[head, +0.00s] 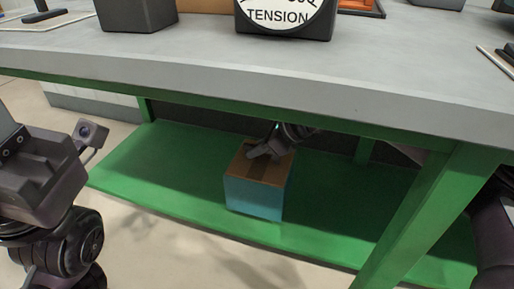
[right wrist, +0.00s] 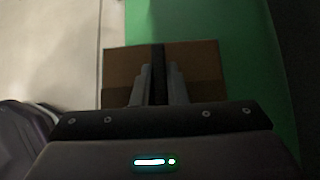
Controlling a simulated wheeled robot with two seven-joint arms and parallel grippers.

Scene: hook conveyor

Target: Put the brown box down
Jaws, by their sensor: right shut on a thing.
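The brown box (head: 257,188) has a brown top with a dark strip and blue lower sides. It is on or just above the green lower shelf (head: 160,172) under the table; I cannot tell whether it touches. My right gripper (head: 268,152) is at the top of the box, its fingers close together. In the right wrist view the brown top of the box (right wrist: 122,68) lies beyond the fingers (right wrist: 159,85), which are shut at its dark middle strip. My left arm shows at the left of the head view; its fingertips are not in sight.
The grey table top (head: 180,55) overhangs the shelf. A green table leg (head: 412,220) stands to the right of the box. The shelf is clear on both sides of the box.

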